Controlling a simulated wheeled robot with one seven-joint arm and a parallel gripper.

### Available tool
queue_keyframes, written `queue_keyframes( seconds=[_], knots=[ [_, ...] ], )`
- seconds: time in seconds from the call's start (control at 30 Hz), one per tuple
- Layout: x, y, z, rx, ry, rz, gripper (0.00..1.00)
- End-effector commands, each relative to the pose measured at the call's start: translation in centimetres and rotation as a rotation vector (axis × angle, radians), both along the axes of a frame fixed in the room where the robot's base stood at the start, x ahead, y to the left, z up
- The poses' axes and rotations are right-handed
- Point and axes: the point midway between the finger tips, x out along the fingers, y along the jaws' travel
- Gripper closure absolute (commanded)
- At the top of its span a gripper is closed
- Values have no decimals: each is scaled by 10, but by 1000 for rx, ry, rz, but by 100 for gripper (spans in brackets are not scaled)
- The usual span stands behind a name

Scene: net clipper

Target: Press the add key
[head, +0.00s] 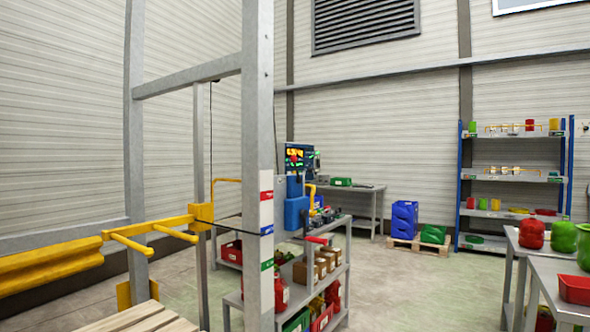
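A small dark panel with a lit screen (298,158) stands behind the grey steel post, near the middle of the head view. It shows small green and red patches, too small to read. I cannot pick out an add key on it. Below it is a blue box-shaped part (296,212) beside the post. My gripper is not in view.
A grey steel frame post (258,120) stands close in front, with yellow bars (150,236) to its left. A shelf cart (342,262) with boxes stands behind it. Tables with red and green containers (563,236) are at the right. Open floor (420,285) lies between.

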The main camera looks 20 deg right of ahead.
Motion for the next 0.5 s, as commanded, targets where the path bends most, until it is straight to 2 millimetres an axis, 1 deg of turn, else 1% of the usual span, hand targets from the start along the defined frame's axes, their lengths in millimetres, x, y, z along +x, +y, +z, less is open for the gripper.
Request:
queue_keyframes(
  seconds=[0.03, 0.07, 0.1, 0.13, 0.17, 0.5],
  knots=[
    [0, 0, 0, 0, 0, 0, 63],
    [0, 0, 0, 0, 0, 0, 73],
    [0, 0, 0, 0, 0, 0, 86],
    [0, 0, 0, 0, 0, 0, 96],
    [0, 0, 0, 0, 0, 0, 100],
    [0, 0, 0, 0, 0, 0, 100]
  ],
)
